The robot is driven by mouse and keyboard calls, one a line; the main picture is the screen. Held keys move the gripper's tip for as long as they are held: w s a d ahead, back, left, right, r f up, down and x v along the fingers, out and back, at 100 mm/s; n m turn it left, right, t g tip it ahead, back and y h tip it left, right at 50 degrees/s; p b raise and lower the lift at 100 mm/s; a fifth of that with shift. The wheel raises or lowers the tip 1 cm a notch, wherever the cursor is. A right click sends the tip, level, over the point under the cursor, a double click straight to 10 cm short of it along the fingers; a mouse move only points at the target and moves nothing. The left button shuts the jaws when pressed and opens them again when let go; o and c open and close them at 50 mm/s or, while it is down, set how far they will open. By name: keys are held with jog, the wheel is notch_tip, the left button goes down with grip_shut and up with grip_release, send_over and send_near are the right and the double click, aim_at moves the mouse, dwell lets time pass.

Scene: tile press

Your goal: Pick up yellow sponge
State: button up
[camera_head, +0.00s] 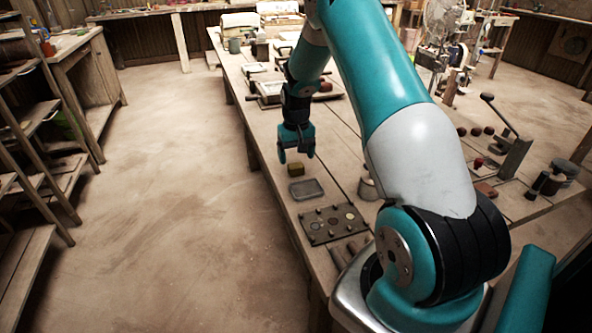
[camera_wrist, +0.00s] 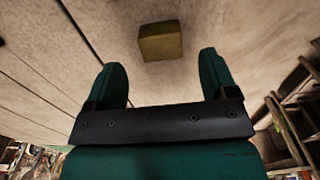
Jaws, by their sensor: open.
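The yellow sponge (camera_head: 296,168) is a small dull yellow block lying on the wooden table near its left edge. My gripper (camera_head: 297,158) is just above and behind it in the head view, with its fingers pointing down. In the wrist view the sponge (camera_wrist: 160,41) lies beyond the two teal fingertips of my gripper (camera_wrist: 160,70), roughly centred between them. The fingers are spread apart with nothing between them. The sponge appears apart from both fingers.
A grey shallow tray (camera_head: 306,189) lies just in front of the sponge. A dark plate with round pieces (camera_head: 333,223) is nearer. A lever press (camera_head: 512,150) stands on the right. Floor left of the table (camera_head: 185,200) is clear.

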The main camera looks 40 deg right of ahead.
aim_at(296, 165)
jog(key=f, duration=0.4)
jog(key=shift+s+a+f, duration=0.15)
jog(key=shift+a+f, duration=0.05)
jog(key=c, duration=1)
jog(key=shift+r, duration=0.1)
notch_tip(296, 165, up, 20)
jog(key=shift+p, duration=0.35)
